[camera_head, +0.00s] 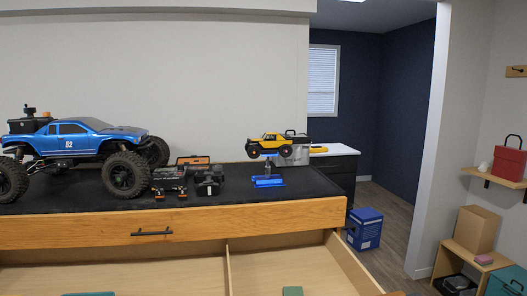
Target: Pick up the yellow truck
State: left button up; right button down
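The yellow truck (269,145) is small, with black wheels. It is raised above the black worktop (318,182) near the top's right end. It appears to rest on a blue stand (268,181) with a narrow post. A grey box or case (297,152) is partly hidden behind the truck. Neither of my grippers is in view.
A large blue truck (75,138) stands on the worktop at left. Dark cases with small parts (185,180) lie between the trucks. An open drawer (130,279) juts out in front. A blue box (366,229) stands on the floor at right.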

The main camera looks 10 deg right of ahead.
aim_at(266, 144)
jog(key=z, duration=0.9)
jog(key=i+l+z, duration=0.2)
jog(key=z, duration=0.25)
jog(key=i+z, duration=0.9)
jog(key=i+l+z, duration=0.1)
jog(key=i+z, duration=0.25)
jog(key=i, duration=0.85)
jog(key=i+j+u, duration=0.1)
jog(key=i+u, duration=0.15)
jog(key=u, duration=0.25)
jog(key=i+u, duration=0.3)
jog(key=u, duration=0.2)
jog(key=i+l+u, duration=0.1)
jog(key=i+u, duration=0.15)
jog(key=u, duration=0.25)
jog(key=i+u, duration=0.25)
jog(key=i, duration=0.3)
jog(key=i+u, duration=0.25)
jog(key=i, duration=0.25)
jog(key=i+l+u, duration=0.15)
jog(key=i+u, duration=0.15)
jog(key=i, duration=0.25)
jog(key=i+l+u, duration=0.25)
jog(key=i, duration=0.25)
jog(key=u, duration=2.05)
